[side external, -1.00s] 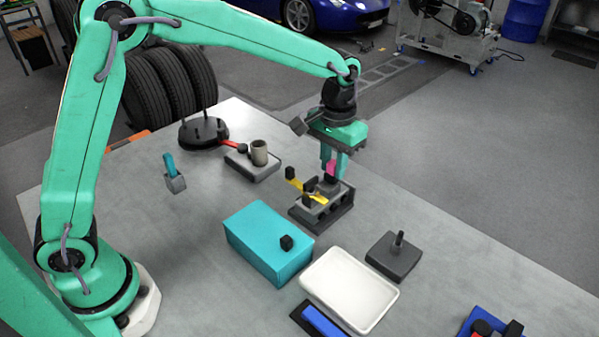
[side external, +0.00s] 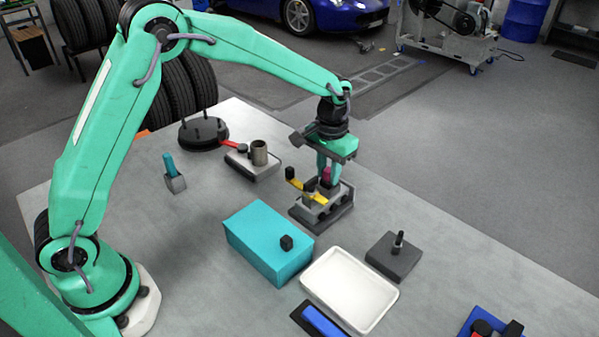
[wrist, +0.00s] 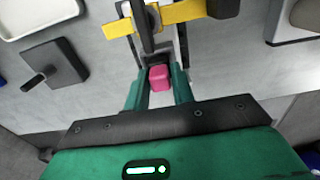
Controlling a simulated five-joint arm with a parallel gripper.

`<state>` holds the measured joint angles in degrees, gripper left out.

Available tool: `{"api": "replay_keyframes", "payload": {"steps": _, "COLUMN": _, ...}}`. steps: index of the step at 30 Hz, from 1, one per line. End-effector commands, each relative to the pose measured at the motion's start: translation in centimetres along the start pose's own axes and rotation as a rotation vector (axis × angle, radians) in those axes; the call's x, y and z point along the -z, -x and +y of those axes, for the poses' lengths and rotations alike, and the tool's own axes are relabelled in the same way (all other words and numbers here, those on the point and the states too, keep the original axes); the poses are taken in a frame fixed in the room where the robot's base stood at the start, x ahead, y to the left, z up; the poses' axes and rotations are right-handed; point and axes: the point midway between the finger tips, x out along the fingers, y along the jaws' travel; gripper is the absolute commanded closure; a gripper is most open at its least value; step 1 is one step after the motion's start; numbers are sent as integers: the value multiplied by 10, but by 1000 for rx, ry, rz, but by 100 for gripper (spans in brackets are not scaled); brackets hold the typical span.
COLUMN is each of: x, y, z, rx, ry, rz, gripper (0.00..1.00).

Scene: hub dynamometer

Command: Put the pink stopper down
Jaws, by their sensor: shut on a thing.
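The pink stopper (side external: 326,174) is held upright between the green fingers of my gripper (side external: 328,176). In the wrist view, the stopper (wrist: 160,78) shows its pink top between the two fingertips (wrist: 159,88). The gripper is shut on it, over the grey rack-like fixture (side external: 322,212). The stopper's lower end is hidden, so I cannot tell whether it touches the fixture. A yellow bar (side external: 308,190) with dark knobs lies across the fixture, just left of the stopper; it also shows in the wrist view (wrist: 180,14).
A teal box (side external: 265,240), a white tray (side external: 350,288) and a dark block with a peg (side external: 395,256) stand in front of the fixture. A grey base with a cup (side external: 255,162) stands behind left. The table to the right of the fixture is clear.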

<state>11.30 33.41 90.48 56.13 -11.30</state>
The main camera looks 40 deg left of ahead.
Motion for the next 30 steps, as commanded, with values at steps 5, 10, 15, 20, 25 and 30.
{"api": "replay_keyframes", "payload": {"steps": 5, "x": 0, "y": -9, "z": 0, "rx": 0, "ry": 0, "rz": -1, "gripper": 100}}
{"api": "replay_keyframes", "payload": {"steps": 10, "x": 0, "y": -9, "z": 0, "rx": 0, "ry": 0, "rz": 0, "gripper": 100}}
{"api": "replay_keyframes", "payload": {"steps": 15, "x": 0, "y": -11, "z": 0, "rx": 0, "ry": 0, "rz": -1, "gripper": 100}}
{"api": "replay_keyframes", "payload": {"steps": 20, "x": 0, "y": -12, "z": 0, "rx": 0, "ry": 0, "rz": 0, "gripper": 54}}
{"api": "replay_keyframes", "payload": {"steps": 25, "x": 0, "y": -12, "z": 0, "rx": 0, "ry": 0, "rz": 0, "gripper": 54}}
{"api": "replay_keyframes", "payload": {"steps": 30, "x": 0, "y": -10, "z": 0, "rx": 0, "ry": 0, "rz": 1, "gripper": 54}}
